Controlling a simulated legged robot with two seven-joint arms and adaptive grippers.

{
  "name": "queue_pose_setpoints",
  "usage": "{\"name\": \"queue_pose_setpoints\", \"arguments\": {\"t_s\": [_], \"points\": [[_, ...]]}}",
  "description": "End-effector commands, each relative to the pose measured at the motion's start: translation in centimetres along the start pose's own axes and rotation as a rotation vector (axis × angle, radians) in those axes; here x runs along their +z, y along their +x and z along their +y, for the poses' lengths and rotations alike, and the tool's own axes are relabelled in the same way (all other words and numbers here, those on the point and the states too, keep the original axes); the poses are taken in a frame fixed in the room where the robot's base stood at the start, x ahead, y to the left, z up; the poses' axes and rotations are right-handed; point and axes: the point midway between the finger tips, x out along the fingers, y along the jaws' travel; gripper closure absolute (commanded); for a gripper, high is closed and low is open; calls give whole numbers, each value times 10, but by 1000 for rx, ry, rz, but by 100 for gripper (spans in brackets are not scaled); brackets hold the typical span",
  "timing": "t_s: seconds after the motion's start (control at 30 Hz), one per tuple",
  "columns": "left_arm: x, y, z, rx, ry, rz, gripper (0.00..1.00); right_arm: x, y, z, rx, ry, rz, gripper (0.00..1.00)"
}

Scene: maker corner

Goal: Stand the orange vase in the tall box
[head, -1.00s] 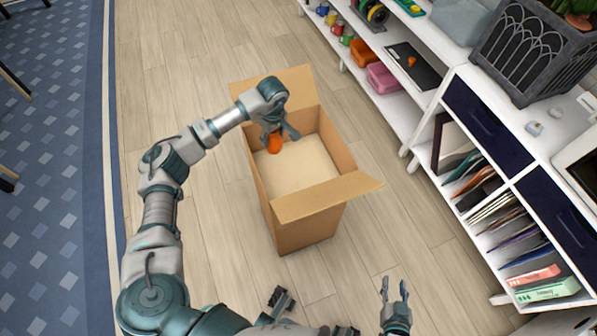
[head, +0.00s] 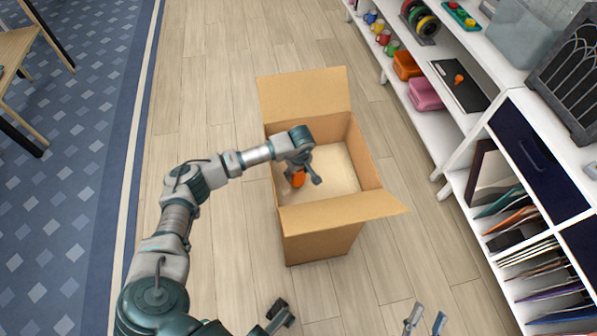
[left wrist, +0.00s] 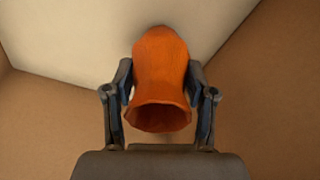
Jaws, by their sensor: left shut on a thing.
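The orange vase (head: 298,180) is inside the tall cardboard box (head: 322,248), near its left wall. My left gripper (head: 303,177) reaches down into the box and is shut on the vase. In the left wrist view the vase (left wrist: 161,85) sits between the two fingers (left wrist: 160,95), with its flared open mouth towards the camera. Its far end is over the pale box floor; whether it touches is hidden. My right gripper (head: 426,319) is at the bottom edge of the head view, its fingers apart and nothing between them.
The box flaps (head: 303,92) are folded outwards at the back and front. A white shelf unit (head: 437,133) with toys, bins and folders stands at the right. A blue patterned carpet (head: 85,170) lies at the left. The wooden floor around the box is clear.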

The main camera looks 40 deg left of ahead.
Motion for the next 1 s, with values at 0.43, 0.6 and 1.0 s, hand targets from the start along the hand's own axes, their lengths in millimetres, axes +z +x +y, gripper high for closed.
{"name": "queue_pose_setpoints", "arguments": {"t_s": [0.43,0.6,1.0], "points": [[-4,8,-2,3,-1,-6,34,-4,2,-5,-3,-2,36,60],[-3,7,-1,3,-1,-4,19,-3,2,-4,-3,-3,34,60],[-4,-15,0,8,-1,-1,19,5,2,-3,-1,-9,-60,60]]}}
